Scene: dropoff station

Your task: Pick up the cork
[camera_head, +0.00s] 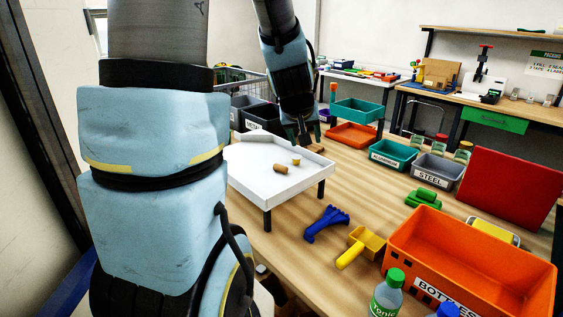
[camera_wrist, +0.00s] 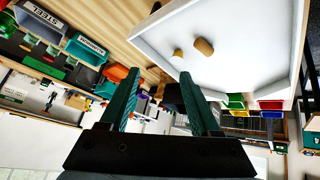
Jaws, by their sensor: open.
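The cork (camera_head: 281,169) is a small brown cylinder lying on its side on a raised white tray (camera_head: 262,192). A smaller yellowish piece (camera_head: 296,162) lies close beside it. In the wrist view the cork (camera_wrist: 203,46) and the yellowish piece (camera_wrist: 178,53) lie on the tray near its edge, beyond my fingertips. My gripper (camera_head: 304,140) is over the far right side of the tray, apart from the cork.
The tray stands on short legs on the wooden table. Teal (camera_head: 393,154), grey (camera_head: 438,170) and orange bins (camera_head: 465,262) stand to the right. A blue tool (camera_head: 327,223), a yellow scoop (camera_head: 364,243) and a bottle (camera_head: 388,297) are in front. A red panel (camera_head: 512,198) stands behind.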

